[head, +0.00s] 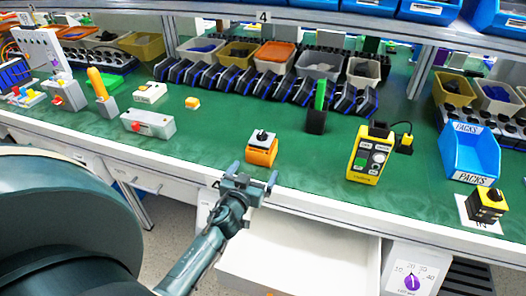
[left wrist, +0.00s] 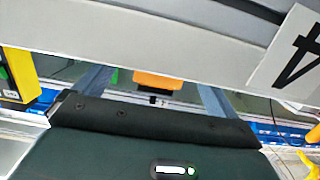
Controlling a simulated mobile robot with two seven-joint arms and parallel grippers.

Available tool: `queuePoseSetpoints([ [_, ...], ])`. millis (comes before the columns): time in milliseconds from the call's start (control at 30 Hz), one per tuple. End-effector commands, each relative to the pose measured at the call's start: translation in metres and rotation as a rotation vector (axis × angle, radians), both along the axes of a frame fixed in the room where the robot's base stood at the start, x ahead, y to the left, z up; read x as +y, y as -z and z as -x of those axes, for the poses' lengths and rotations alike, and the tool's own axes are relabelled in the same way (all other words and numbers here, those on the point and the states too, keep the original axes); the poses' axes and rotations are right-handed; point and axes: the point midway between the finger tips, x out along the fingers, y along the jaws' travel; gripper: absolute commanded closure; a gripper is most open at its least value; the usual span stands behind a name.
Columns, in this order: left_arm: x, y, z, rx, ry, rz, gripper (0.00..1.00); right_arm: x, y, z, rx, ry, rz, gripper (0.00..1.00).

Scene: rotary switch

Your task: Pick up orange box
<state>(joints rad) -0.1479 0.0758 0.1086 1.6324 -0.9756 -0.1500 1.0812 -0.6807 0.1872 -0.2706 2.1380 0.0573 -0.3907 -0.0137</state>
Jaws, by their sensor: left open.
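The orange box (head: 261,155) stands on the green bench top near its front edge, with a grey and black rotary switch (head: 262,137) on its top. My left gripper (head: 254,173) is open and empty, just in front of the box at the bench edge, with a small gap to it. In the left wrist view the orange box (left wrist: 157,82) shows partly between the two fingers of my left gripper (left wrist: 153,88). The white bench edge hides the rest of it there. My right gripper is not in view.
A yellow control box (head: 370,155) stands to the right, with a blue bin (head: 470,152) beyond it. A dark block with a green top (head: 317,110) stands behind. A grey box (head: 148,123) lies left. An open white drawer (head: 300,255) juts out below the bench.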

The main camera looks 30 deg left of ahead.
Motion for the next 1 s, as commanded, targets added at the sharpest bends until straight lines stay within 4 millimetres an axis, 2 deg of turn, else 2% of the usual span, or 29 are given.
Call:
queuePoseSetpoints([
  [100,0.003,0.002,-0.015,0.000,0.001,0.000,0.04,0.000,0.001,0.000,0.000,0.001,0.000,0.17],
  [233,0.006,0.002,-0.022,0.000,0.001,-0.001,0.04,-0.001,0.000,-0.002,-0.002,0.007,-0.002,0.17],
  [467,0.018,-0.009,-0.051,-0.001,0.000,-0.002,0.04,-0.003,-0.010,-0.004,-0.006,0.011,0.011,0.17],
  [600,0.021,-0.003,-0.067,0.000,0.001,-0.001,0.04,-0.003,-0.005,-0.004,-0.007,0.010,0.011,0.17],
  [900,0.022,-0.002,-0.071,0.001,0.001,0.000,0.04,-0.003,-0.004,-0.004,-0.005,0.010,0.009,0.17],
  [1000,0.022,-0.002,-0.071,0.001,0.001,0.000,0.12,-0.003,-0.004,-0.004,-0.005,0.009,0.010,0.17],
])
